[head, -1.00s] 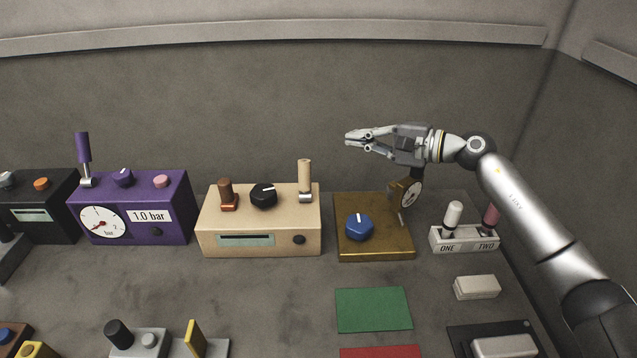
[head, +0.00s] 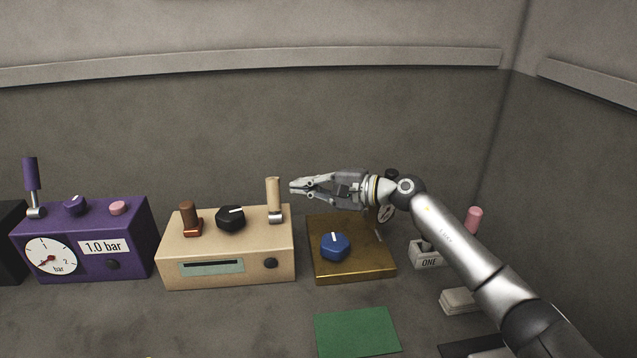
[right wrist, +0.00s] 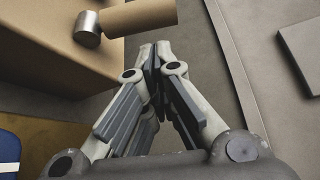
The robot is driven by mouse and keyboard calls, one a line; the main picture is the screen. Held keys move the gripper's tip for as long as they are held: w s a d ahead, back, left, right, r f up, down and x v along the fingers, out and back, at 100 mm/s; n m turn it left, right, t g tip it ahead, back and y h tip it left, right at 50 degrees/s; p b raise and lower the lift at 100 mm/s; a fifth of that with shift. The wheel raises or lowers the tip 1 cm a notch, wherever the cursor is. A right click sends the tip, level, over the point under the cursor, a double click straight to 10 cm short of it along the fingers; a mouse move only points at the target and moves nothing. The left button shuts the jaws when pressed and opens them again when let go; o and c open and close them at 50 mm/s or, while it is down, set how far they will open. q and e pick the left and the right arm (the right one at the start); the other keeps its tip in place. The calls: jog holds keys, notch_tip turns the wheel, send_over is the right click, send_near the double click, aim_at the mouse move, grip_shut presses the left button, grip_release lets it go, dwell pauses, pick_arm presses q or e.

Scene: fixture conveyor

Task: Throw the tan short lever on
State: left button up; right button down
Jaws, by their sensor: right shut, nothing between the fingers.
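The tan short lever (head: 273,195) stands upright on the right end of the top of the tan box (head: 180,255), with a silver metal base. My right gripper (head: 292,187) is shut and empty, just right of the lever in the head view, with a small gap seeming to lie between them. In the right wrist view the shut fingertips (right wrist: 155,48) are beside the tan lever (right wrist: 140,17), which lies above them in the picture. My left gripper is not in view.
The tan box also bears a brown lever (head: 188,217) and a black knob (head: 231,218). A brass box (head: 355,266) with a blue knob (head: 335,246) stands below my right gripper. A purple gauge box (head: 130,230) is at left. The back wall is behind.

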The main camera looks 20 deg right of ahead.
aim_at(274, 197)
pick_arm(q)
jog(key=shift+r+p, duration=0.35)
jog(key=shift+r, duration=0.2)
pick_arm(e)
jog(key=shift+x, duration=2.1)
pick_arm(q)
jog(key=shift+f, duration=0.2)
pick_arm(e)
jog(key=shift+a, duration=0.1)
jog(key=shift+s, duration=0.1)
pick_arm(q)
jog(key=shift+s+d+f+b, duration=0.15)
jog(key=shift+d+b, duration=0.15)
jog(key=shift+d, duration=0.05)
pick_arm(e)
jog(key=shift+s+r, duration=0.1)
jog(key=shift+r, duration=0.05)
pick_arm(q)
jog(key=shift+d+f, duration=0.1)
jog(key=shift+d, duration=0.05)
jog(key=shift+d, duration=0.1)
